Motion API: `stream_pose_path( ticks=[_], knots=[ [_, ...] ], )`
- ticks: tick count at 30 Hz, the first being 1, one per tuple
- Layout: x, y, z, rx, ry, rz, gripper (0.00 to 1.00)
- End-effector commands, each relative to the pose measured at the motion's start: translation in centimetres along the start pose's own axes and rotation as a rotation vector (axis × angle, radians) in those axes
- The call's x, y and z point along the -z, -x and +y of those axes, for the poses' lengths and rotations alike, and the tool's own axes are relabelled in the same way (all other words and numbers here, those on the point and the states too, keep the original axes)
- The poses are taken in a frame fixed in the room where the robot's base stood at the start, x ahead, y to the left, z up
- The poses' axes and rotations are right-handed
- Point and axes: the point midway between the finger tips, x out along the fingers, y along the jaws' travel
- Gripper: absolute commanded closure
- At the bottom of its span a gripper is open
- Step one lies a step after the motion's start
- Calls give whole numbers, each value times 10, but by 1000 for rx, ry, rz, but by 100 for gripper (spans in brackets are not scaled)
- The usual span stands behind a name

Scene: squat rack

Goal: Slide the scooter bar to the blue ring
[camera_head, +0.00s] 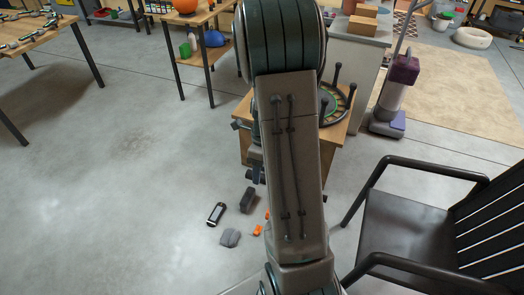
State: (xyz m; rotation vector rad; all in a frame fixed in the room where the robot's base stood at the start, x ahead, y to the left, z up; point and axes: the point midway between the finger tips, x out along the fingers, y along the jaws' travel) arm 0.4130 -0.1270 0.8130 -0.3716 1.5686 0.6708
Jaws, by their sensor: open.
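I cannot make out the scooter bar or a blue ring; my arm covers the middle of the head view. A wooden stand (338,130) shows on both sides of my arm. On its top at the right is a dark round fixture (338,105) with green inside, near upright black knobbed posts (337,72). Dark parts (256,155) stick out left of my arm at the stand; I cannot tell what they belong to. I cannot make out my gripper or its fingers.
On the floor lie a black handheld item (216,214), a dark block (247,200), a grey lump (230,238) and orange pieces (257,230). A dark armchair (415,225) stands right. A purple vacuum (403,75) stands behind. The left floor is mostly clear.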

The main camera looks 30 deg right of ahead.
Motion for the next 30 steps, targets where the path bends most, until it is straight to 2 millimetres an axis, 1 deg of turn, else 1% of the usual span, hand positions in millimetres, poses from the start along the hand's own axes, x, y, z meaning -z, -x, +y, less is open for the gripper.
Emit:
stream_pose_path(
  ticks=[1,9,12,15,18,21,30],
  knots=[
    [-1,11,0,6,1,-3,51],
    [-1,74,0,6,2,-3,51],
    [-1,93,0,6,1,-3,51],
    [-1,109,0,4,1,-3,51],
    [0,118,0,3,0,-2,51],
    [0,123,0,3,0,-2,51],
    [0,124,0,2,0,-1,51]
  ],
)
